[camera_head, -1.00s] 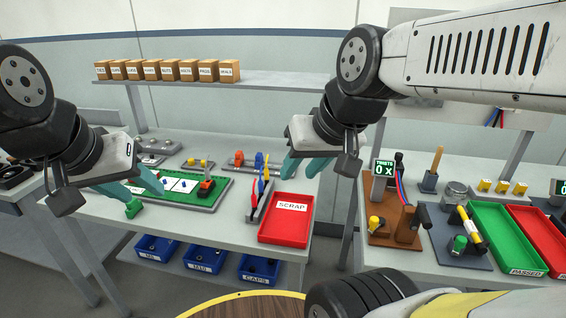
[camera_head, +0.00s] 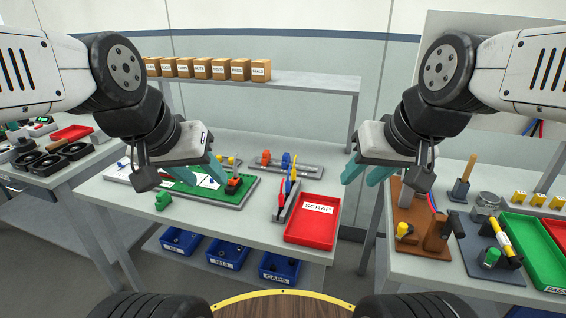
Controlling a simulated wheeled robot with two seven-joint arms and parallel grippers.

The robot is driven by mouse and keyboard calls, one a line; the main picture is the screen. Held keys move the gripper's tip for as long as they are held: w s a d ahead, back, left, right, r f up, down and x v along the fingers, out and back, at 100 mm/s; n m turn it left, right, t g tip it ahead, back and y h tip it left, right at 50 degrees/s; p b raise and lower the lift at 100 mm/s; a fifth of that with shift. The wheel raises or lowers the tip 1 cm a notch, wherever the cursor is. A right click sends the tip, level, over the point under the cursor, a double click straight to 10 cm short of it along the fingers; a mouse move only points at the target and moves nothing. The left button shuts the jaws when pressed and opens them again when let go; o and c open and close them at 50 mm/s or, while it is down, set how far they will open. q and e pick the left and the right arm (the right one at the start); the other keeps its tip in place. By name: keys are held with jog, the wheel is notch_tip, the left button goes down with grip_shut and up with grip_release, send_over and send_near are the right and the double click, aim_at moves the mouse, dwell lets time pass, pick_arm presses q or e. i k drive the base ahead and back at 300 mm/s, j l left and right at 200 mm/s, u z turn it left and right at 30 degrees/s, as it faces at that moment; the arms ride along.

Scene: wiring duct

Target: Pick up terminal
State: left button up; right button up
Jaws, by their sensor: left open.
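Several small coloured blocks that may be terminals stand on the middle table: orange and blue blocks (camera_head: 286,160) on a rail at the back, and an orange-red block (camera_head: 234,184) on the green board (camera_head: 232,197). I cannot tell which is the terminal. My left gripper (camera_head: 199,172) is open, with teal fingers above the board, hiding part of it. My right gripper (camera_head: 365,171) hangs between the two tables, right of the scrap tray; its teal fingers are apart and nothing shows between them.
The red scrap tray (camera_head: 313,234) sits at the table's right front, beside a rack of upright coloured tools (camera_head: 287,196). Blue bins (camera_head: 228,253) are below. A shelf with small boxes (camera_head: 217,68) spans the back. The right table holds fixtures and a green tray (camera_head: 530,245).

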aim_at(163, 198)
jog(key=i+u, duration=0.1)
jog(key=u, duration=0.75)
jog(key=i+l+u, duration=0.1)
jog(key=u, duration=0.3)
